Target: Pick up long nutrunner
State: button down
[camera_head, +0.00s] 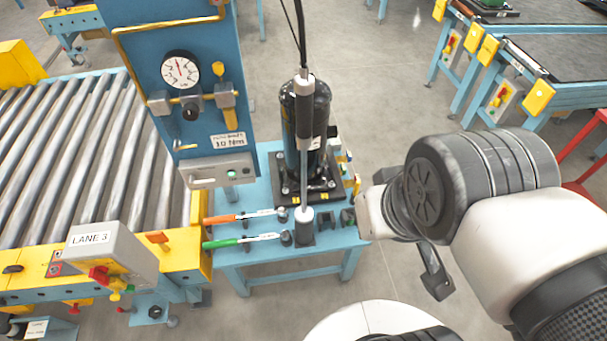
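A long upright tool, which looks like the long nutrunner (304,125), stands over the small blue table. It has a black grip, a thin grey shaft and a pale lower end, with dark cables running up from its top. Its lower end meets a dark block on the table; I cannot tell whether it rests in it. My gripper (437,283) hangs below my wrist, right of the table and apart from the tool. Only a dark part of it shows, so its opening is unclear.
A black compressor (318,150) stands directly behind the tool. An orange-handled wrench (238,217) and a green-handled wrench (240,241) lie on the blue table (262,257). A blue gauge panel (178,30) and a roller conveyor (75,150) are at left. Floor is clear below the table.

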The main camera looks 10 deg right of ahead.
aim_at(305, 82)
jog(key=i+l+u, duration=0.15)
jog(key=l, duration=0.4)
jog(key=i+l+u, duration=0.2)
jog(key=l, duration=0.3)
jog(key=l+u, duration=0.15)
jog(key=l, duration=0.4)
jog(key=k+j, duration=0.45)
jog(key=k, duration=0.2)
jog(key=k+j+u, duration=0.1)
jog(key=k+j, duration=0.35)
jog(key=k, duration=0.2)
jog(key=i+j, duration=0.15)
jog(key=i, duration=0.7)
